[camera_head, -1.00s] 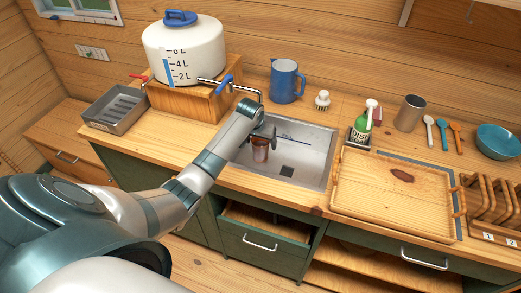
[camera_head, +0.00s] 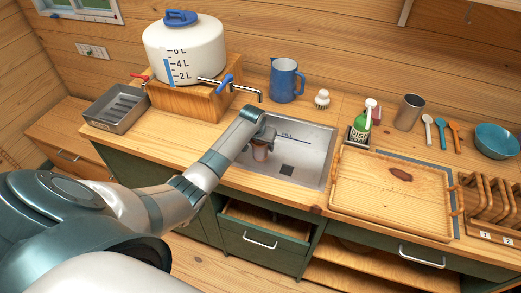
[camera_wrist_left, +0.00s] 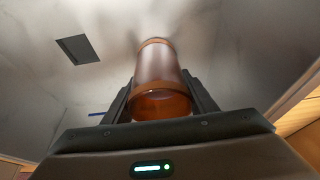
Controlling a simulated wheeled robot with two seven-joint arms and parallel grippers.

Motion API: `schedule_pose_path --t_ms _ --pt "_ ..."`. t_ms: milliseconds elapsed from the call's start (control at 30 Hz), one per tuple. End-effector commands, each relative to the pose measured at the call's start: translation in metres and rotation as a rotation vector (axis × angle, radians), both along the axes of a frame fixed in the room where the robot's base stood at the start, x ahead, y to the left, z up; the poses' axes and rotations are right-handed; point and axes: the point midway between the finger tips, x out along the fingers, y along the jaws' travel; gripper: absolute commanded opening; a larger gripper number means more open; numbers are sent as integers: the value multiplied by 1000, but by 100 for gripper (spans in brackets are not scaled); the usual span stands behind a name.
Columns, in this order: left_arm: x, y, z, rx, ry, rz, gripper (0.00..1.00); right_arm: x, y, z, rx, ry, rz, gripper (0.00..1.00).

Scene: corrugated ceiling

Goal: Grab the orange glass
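The orange glass (camera_head: 260,152) is a small translucent amber cup at the left side of the metal sink (camera_head: 312,160). My left gripper (camera_head: 266,136) reaches down into the sink at the glass. In the left wrist view the orange glass (camera_wrist_left: 160,85) lies between the two dark fingers of my left gripper (camera_wrist_left: 160,95). The fingers press close along both its sides, and it appears held. Whether its base touches the sink floor cannot be told. My right gripper is not in view.
A faucet (camera_head: 245,90) from the white water tank (camera_head: 184,50) hangs close behind my left arm. A blue pitcher (camera_head: 285,80) stands behind the sink. The sink's right part is empty.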

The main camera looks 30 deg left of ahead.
Motion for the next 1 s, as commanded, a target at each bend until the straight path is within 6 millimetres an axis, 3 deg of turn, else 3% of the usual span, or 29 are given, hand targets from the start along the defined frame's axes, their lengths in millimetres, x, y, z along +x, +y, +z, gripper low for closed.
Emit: schedule_pose_path --t_ms 33,100,167,667,1000 --pt "0 0 0 0 0 0 38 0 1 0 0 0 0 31" --pt "0 0 0 0 0 0 21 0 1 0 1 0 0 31" --pt "0 0 1 0 -2 0 15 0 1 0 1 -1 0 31" --pt "1 0 3 0 -2 0 15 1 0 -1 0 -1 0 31" --pt "1 1 15 0 -2 0 15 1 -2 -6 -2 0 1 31"
